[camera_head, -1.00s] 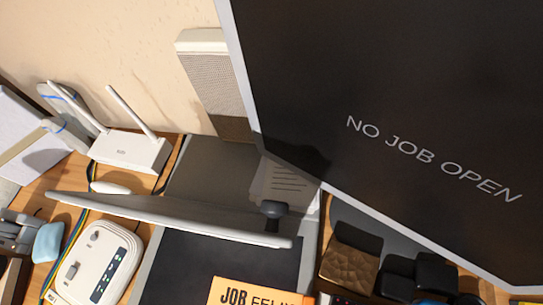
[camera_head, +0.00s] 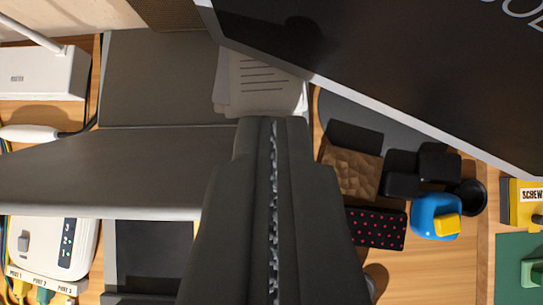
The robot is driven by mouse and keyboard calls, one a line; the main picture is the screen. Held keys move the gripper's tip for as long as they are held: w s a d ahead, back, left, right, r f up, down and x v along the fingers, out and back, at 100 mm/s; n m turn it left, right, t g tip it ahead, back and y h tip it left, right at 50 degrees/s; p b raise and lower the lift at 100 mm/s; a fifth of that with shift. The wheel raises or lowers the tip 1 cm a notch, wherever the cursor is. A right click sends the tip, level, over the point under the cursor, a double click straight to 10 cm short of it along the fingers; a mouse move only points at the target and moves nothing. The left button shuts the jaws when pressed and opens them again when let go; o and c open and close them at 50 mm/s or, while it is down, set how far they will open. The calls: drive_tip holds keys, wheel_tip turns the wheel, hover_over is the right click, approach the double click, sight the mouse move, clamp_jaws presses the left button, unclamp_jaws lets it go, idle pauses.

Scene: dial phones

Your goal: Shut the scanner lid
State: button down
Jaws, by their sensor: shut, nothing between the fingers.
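The scanner lid (camera_head: 115,172) is a grey panel across the left of the view. It stands raised and tilted over the scanner, with its pale edge toward the bottom. Part of the scanner's dark bed (camera_head: 152,248) shows below that edge. My gripper (camera_head: 272,122) is shut and empty, with its fingers together in the middle of the view. Its left side overlaps the lid's right end in the picture; I cannot tell whether they touch. My gripper hides what lies beneath it, including the scanner's right side.
A large dark monitor (camera_head: 400,70) leans over the upper right. Papers (camera_head: 262,82) lie beyond my fingertips. A white router (camera_head: 42,75) and a port box (camera_head: 55,240) are at left. A brown block (camera_head: 350,172), dotted box (camera_head: 376,228) and blue-yellow item (camera_head: 435,217) sit at right.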

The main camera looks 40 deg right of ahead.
drive_tip(key=shift+x, duration=1.4)
